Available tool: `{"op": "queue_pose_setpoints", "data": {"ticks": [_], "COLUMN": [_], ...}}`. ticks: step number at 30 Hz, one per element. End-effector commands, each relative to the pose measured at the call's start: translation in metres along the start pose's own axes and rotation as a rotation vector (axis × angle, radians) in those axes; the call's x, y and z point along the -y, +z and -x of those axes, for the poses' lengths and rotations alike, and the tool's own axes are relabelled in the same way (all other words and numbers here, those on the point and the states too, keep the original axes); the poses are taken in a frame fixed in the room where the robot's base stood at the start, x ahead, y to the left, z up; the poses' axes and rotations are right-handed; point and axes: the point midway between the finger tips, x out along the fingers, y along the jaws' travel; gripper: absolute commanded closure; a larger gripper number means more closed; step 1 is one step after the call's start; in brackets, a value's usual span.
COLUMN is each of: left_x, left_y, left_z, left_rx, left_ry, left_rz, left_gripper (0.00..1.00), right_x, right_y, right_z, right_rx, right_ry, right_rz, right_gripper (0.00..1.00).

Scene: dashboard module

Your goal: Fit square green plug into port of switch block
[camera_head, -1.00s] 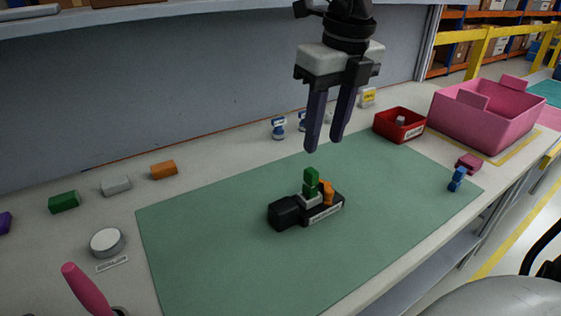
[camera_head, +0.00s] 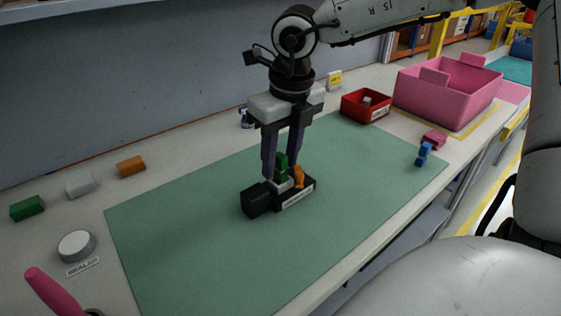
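The green plug (camera_head: 282,162) stands upright on the black switch block (camera_head: 257,200), above a light grey part of it. An orange piece (camera_head: 299,175) stands beside the plug on the same block. My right gripper (camera_head: 282,171) points down with one finger on either side of the green plug. Its fingers look open, about as wide apart as before; I cannot tell whether either touches the plug. The port and the plug's lower end are partly hidden. My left gripper is not in view.
The block sits on a green mat (camera_head: 180,240) with clear room around it. A red bin (camera_head: 366,112), a pink crate (camera_head: 440,100) and small blue pieces (camera_head: 424,154) are at the right. Coloured blocks (camera_head: 131,166) and a round disc (camera_head: 76,246) lie at the left.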

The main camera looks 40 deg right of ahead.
Motion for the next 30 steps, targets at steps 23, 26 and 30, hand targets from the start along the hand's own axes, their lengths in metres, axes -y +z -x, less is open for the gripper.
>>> {"op": "queue_pose_setpoints", "data": {"ticks": [23,26,30], "left_x": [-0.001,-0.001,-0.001], "left_y": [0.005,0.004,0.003], "left_z": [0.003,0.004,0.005], "left_rx": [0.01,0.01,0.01], "left_ry": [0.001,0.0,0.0], "left_rz": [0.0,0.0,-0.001], "left_gripper": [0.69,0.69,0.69], "right_x": [0.001,0.0,0.0], "right_y": [0.004,0.007,0.011], "right_z": [0.015,0.034,0.064], "right_rx": [0.004,0.006,0.006], "right_ry": [-0.001,-0.001,-0.002], "right_rz": [-0.002,-0.002,-0.001], "right_gripper": [1.0,1.0,1.0]}}
